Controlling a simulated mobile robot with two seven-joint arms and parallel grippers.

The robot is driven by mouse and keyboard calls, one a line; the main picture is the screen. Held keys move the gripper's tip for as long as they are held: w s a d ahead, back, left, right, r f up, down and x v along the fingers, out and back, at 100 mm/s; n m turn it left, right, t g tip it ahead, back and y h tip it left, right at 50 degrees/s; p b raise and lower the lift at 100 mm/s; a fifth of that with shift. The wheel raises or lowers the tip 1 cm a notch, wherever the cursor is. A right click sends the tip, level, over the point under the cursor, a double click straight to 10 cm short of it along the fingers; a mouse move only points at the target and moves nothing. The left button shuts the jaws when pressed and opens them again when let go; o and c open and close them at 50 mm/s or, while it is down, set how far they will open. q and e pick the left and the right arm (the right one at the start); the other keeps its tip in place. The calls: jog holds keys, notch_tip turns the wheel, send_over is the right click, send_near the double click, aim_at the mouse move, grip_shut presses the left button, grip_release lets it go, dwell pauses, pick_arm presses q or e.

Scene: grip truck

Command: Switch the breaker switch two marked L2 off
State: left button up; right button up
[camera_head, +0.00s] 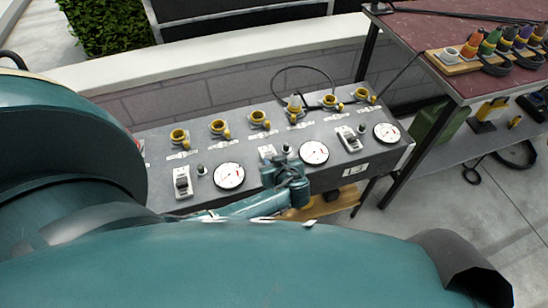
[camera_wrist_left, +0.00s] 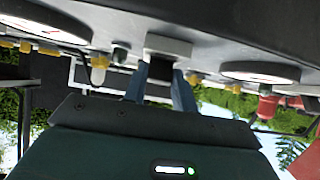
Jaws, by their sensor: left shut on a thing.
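The grey panel (camera_head: 150,160) carries three breaker switches in a row: a left one (camera_head: 183,182), a middle one (camera_head: 267,151) and a right one (camera_head: 350,138). Their markings are too small to read. My left gripper (camera_head: 278,166) is at the middle switch and covers its lower part. In the left wrist view, the fingers of my left gripper (camera_wrist_left: 160,82) stand on either side of the switch's dark lever, below its pale housing (camera_wrist_left: 168,48). They are closed on the lever. The lever's position is hidden. My right gripper is not in view.
Round white gauges (camera_head: 229,176) sit beside the switches. Yellow-capped sockets (camera_head: 259,118) line the panel's back, with a black cable (camera_head: 304,67) looping from them. A red-topped table (camera_head: 440,30) with coloured connectors stands at the right. A low wall (camera_head: 200,65) runs behind.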

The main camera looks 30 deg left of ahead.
pick_arm(q)
jog(key=o, duration=1)
